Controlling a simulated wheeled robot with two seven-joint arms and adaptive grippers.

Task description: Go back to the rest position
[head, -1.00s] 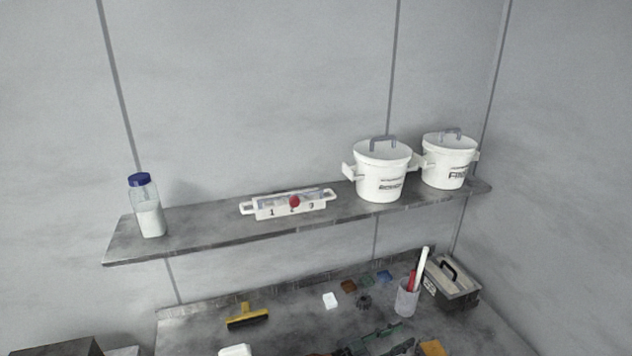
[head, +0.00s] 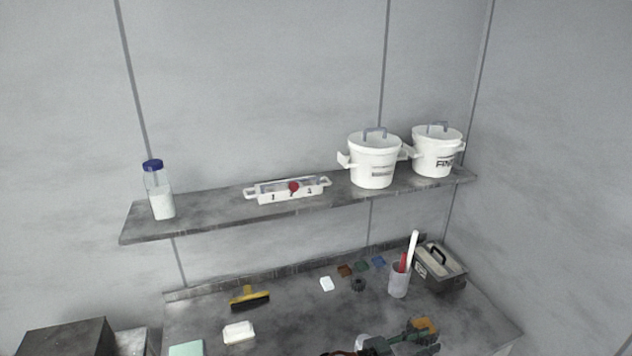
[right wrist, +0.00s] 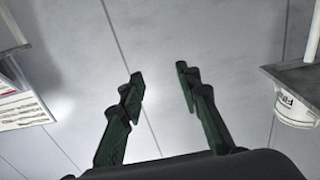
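My right gripper (head: 424,338) shows at the bottom edge of the head view, its dark green fingers over the front of the bench, close to an orange-brown block (head: 424,325). In the right wrist view my right gripper (right wrist: 161,84) has its two fingers wide apart. Nothing is between them; grey panelled surface shows behind. My left gripper is not in view.
The shelf (head: 225,208) holds a blue-capped bottle (head: 161,195), a numbered white rack (head: 290,190) and two lidded white buckets (head: 374,162) (head: 437,152). The bench (head: 295,318) below carries a yellow-handled squeegee (head: 249,297), a white dish (head: 239,332), a cup (head: 399,281) and a toolbox (head: 440,266).

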